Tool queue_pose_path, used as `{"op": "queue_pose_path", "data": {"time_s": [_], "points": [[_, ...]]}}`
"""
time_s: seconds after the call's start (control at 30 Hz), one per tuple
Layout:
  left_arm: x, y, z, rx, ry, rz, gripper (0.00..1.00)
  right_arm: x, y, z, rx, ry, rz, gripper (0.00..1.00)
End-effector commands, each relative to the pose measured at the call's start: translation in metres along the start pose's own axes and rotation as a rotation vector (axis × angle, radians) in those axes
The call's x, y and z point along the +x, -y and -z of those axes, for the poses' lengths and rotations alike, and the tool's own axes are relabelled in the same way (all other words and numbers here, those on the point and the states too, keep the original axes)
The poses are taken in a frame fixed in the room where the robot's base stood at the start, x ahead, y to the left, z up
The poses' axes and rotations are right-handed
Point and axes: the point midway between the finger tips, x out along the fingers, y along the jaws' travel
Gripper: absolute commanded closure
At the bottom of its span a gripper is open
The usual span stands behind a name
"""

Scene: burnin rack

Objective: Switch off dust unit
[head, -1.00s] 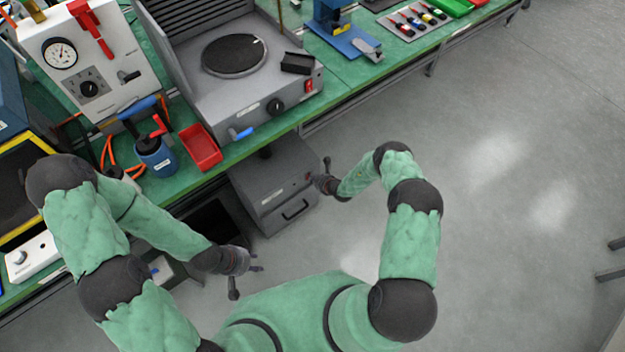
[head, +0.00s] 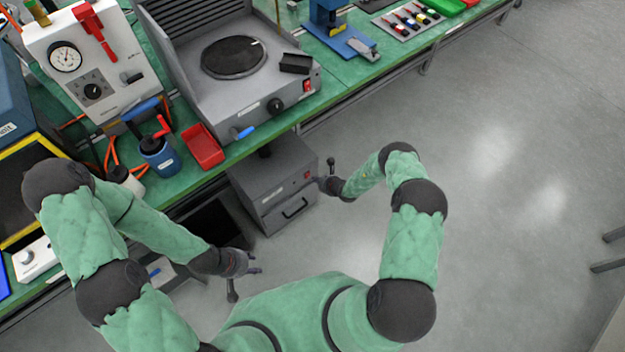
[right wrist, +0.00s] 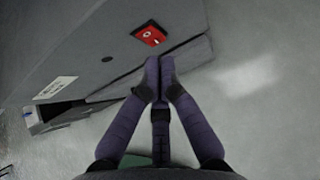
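The dust unit (head: 262,190) is a grey box under the bench, with a dark handle on its front. Its red switch (head: 307,175) is on the front face near the upper right corner. The switch also shows large in the right wrist view (right wrist: 151,36). My right gripper (head: 319,180) is close to the switch in the head view. In the right wrist view its fingertips (right wrist: 160,66) are together and empty, a little below the switch, and look apart from it. My left gripper (head: 257,263) is low at the left, fingers spread and empty.
The green bench (head: 345,75) runs above the unit. It carries a hotplate device (head: 215,95) with its own red switch, a red tray (head: 203,148) and a blue pot (head: 160,160). Open floor (head: 500,180) lies to the right.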

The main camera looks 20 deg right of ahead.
Motion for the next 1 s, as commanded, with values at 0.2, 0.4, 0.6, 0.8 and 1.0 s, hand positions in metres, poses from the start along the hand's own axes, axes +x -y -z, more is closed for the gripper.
{"op": "queue_pose_path", "data": {"time_s": [0.2, 0.4, 0.6, 0.8, 1.0], "points": [[-0.020, -0.007, -0.001, 0.000, 0.000, 0.000, 0.60, -0.040, 0.007, -0.007, -0.001, 0.000, 0.001, 1.00], [-0.035, -0.013, -0.001, 0.000, 0.000, 0.000, 0.60, -0.076, 0.006, -0.013, -0.001, 0.000, 0.000, 1.00], [-0.043, -0.015, -0.002, 0.000, 0.000, 0.000, 0.60, -0.098, 0.006, -0.016, -0.001, 0.000, -0.002, 1.00], [-0.044, -0.016, -0.002, 0.000, 0.000, 0.000, 0.60, -0.103, 0.005, -0.016, -0.002, 0.000, -0.002, 1.00], [-0.044, -0.016, -0.002, 0.000, 0.001, 0.000, 0.60, -0.103, 0.005, -0.016, -0.002, 0.000, -0.002, 1.00]]}}
